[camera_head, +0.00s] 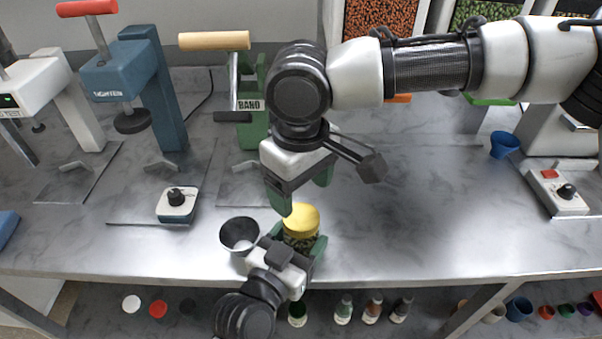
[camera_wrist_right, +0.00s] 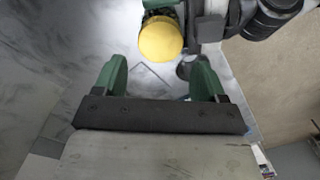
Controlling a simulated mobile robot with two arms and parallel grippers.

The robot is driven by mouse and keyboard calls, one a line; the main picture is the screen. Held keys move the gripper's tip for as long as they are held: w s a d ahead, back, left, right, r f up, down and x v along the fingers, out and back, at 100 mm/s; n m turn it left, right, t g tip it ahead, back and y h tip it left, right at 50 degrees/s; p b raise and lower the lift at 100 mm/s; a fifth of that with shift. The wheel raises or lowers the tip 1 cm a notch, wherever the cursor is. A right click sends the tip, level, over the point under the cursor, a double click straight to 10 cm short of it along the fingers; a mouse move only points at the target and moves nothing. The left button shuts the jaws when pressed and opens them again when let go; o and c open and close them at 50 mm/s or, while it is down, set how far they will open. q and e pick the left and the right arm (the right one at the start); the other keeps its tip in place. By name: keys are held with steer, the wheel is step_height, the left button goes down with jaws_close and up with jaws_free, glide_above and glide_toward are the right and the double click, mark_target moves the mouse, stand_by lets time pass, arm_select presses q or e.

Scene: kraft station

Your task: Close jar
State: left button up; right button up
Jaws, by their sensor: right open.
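The jar (camera_head: 300,240) stands upright near the front edge of the steel table, with dark contents and a yellow lid (camera_head: 302,219) on top. I cannot tell whether the lid is tight. My left gripper (camera_head: 303,244) has its green fingers on either side of the jar body and appears shut on it. My right gripper (camera_head: 302,192) is open and empty, above and just behind the lid. In the right wrist view the yellow lid (camera_wrist_right: 160,39) shows beyond the gap between the open green fingers (camera_wrist_right: 160,65). The jar is mostly hidden there.
A dark metal cup (camera_head: 240,234) stands left of the jar, close to my left gripper. A small box with a black knob (camera_head: 177,203) is further left. Hand presses (camera_head: 132,75) stand behind. The table right of the jar is clear up to a switch box (camera_head: 558,192).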

mark_target(300, 216)
step_height(300, 216, down, 6)
steer(key=shift+r, duration=0.1)
stand_by(0.4)
steer(key=c, duration=0.7)
steer(key=o, duration=1.1)
steer(key=shift+c, duration=0.2)
step_height(300, 216, up, 12)
steer(key=shift+w+d, duration=0.1)
